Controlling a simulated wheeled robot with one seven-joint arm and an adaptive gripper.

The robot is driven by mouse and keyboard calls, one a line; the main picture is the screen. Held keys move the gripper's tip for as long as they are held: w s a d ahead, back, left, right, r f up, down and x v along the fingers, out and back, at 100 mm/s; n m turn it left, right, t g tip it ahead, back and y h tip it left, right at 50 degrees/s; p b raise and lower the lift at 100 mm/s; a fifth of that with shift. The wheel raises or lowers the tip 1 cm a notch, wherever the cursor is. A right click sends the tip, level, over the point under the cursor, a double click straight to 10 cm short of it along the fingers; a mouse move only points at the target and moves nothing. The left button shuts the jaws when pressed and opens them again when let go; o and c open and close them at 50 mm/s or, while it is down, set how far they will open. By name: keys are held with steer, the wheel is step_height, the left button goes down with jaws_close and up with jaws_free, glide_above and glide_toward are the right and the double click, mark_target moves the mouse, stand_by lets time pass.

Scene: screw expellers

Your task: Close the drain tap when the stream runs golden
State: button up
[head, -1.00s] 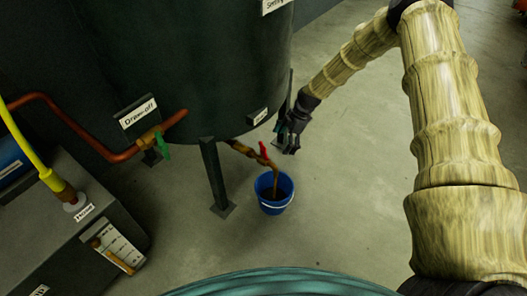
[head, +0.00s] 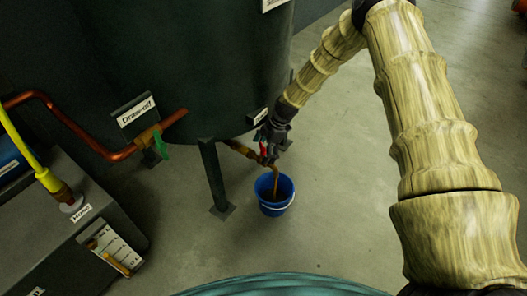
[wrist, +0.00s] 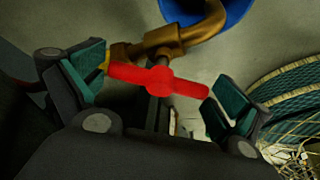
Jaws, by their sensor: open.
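The drain tap has a red lever handle (head: 263,150) on a brass pipe (head: 240,149) low on the dark tank. It also shows in the wrist view as a red bar handle (wrist: 158,80) on a brass body (wrist: 160,42). An amber-brown stream (head: 275,184) falls from the spout into a blue bucket (head: 273,209) holding dark liquid. My gripper (head: 268,146) is at the tap. In the wrist view my gripper (wrist: 160,84) is open, one finger near each end of the red handle. I cannot tell whether either finger touches it.
The dark tank (head: 200,60) stands behind the tap, with a leg (head: 213,175) left of the bucket. A draw-off valve with a green handle (head: 160,149) is further left. A grey box (head: 50,235) with a yellow hose (head: 25,150) fills the lower left.

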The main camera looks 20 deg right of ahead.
steer(key=c, duration=0.8)
steer(key=shift+r+m, duration=0.1)
steer(key=shift+m, duration=0.2)
steer(key=m+t+p, duration=0.1)
steer(key=m, duration=0.1)
steer(key=m+t+p, duration=0.1)
steer(key=m+p, duration=0.1)
steer(key=shift+r+h, duration=0.1)
steer(key=shift+h, duration=0.2)
steer(key=shift+m+t+h+p, duration=0.35)
steer(key=shift+m+p, duration=0.55)
steer(key=shift+m, duration=0.5)
steer(key=shift+m+t+h+p, duration=0.25)
steer(key=shift+m+t+p, duration=0.2)
steer(key=shift+m+p, duration=0.7)
steer(key=shift+m, duration=0.35)
